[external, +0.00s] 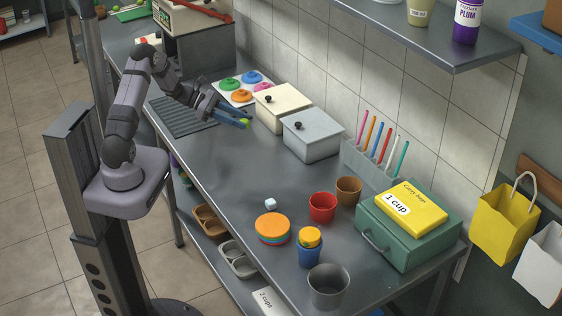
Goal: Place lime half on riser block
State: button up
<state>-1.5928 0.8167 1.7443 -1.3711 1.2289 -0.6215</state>
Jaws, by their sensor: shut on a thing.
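My gripper (236,118) is over the steel counter, in front of the cream lidded box. It is shut on a small yellow-green thing at its fingertips, which looks like the lime half (245,122); the fingers hide part of it. I cannot tell for sure which thing is the riser block. A large grey block (203,47) stands at the back left of the counter, behind my arm, with a cream and red machine (186,14) on top.
Near my gripper are a tray of coloured lids (242,88), a cream box (281,108) and a grey box (312,135). The counter's middle (245,165) is clear.

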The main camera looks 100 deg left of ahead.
jog(key=shift+w, duration=0.1)
jog(key=w+d+r+m+g+h+p, duration=0.15)
jog(key=w+d+m+h, duration=0.6)
jog(key=w+d, duration=1.45)
jog(key=w+d+r+m+g+h, duration=0.2)
jog(key=w+d, duration=0.2)
jog(key=d, duration=0.4)
jog(key=w+d+r+m+g+h, duration=0.2)
jog(key=w+d, duration=0.1)
jog(key=d, duration=0.5)
jog(key=w+d+r+m+g+h, duration=0.2)
jog(key=w+d+r+m+g, duration=0.1)
jog(key=d, duration=0.5)
jog(key=shift+w+d+p, duration=0.3)
jog(key=shift+w+p, duration=0.05)
jog(key=shift+w, duration=0.5)
jog(key=r, duration=0.3)
jog(key=shift+w+a+r, duration=0.15)
jog(key=shift+w+r, duration=0.1)
jog(key=shift+r, duration=0.1)
jog(key=shift+f+n+t, duration=0.15)
jog(key=shift+n+t, duration=0.1)
